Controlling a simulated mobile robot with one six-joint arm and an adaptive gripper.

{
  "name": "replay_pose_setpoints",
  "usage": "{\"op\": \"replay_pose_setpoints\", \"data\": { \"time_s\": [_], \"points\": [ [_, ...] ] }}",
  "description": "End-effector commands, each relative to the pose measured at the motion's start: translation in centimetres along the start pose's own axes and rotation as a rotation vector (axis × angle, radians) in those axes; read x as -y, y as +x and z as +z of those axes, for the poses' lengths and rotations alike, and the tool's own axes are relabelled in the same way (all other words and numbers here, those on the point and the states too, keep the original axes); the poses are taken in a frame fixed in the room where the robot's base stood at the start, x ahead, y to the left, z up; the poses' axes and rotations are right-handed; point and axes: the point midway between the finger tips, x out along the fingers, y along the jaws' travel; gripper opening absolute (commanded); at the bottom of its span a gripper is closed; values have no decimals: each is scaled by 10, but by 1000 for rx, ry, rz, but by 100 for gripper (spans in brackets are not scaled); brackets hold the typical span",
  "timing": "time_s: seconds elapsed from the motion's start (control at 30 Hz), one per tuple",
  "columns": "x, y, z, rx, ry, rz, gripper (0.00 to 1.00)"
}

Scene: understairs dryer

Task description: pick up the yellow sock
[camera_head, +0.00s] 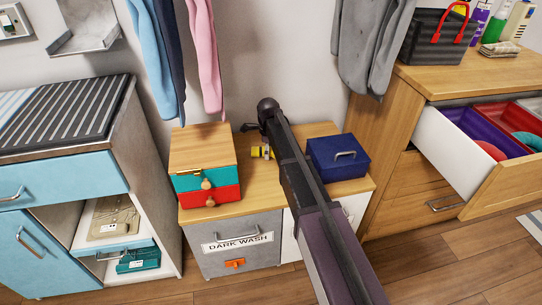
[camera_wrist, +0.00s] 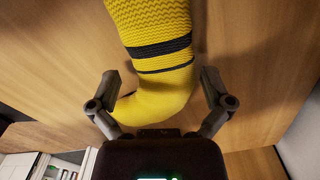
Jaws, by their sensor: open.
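The yellow sock (camera_wrist: 152,45) with dark bands lies on a wooden surface in the wrist view. It runs from the top edge down to a bend close to my gripper's palm. My gripper (camera_wrist: 160,88) is open, with one finger on each side of the sock. I cannot tell whether either finger touches it. In the head view a small yellow and dark patch of the sock (camera_head: 262,152) shows on the wooden cabinet top (camera_head: 262,185), left of my arm. My arm hides part of that top, and my gripper is mostly hidden there.
A wooden box with teal and red drawers (camera_head: 205,165) stands left of the sock, and a blue box (camera_head: 337,157) right of my arm. Clothes (camera_head: 205,50) hang above. An open drawer (camera_head: 478,150) juts out at the right. A blue cabinet (camera_head: 60,160) stands left.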

Motion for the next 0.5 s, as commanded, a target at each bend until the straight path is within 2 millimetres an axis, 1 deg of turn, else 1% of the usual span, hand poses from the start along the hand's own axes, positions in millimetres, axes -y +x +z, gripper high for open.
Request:
{"op": "replay_pose_setpoints", "data": {
  "time_s": [0.27, 0.3, 0.37, 0.4, 0.43, 0.47, 0.5],
  "points": [
    [0, 0, 0, 0, 0, 0, 100],
    [0, 0, 0, 0, 0, 0, 97],
    [0, 0, 0, 0, 0, 0, 79],
    [0, 0, 0, 0, 0, 0, 67],
    [0, 0, 0, 0, 0, 0, 58],
    [0, 0, 0, 0, 0, 0, 55],
    [0, 0, 0, 0, 1, 0, 54]
  ]
}}
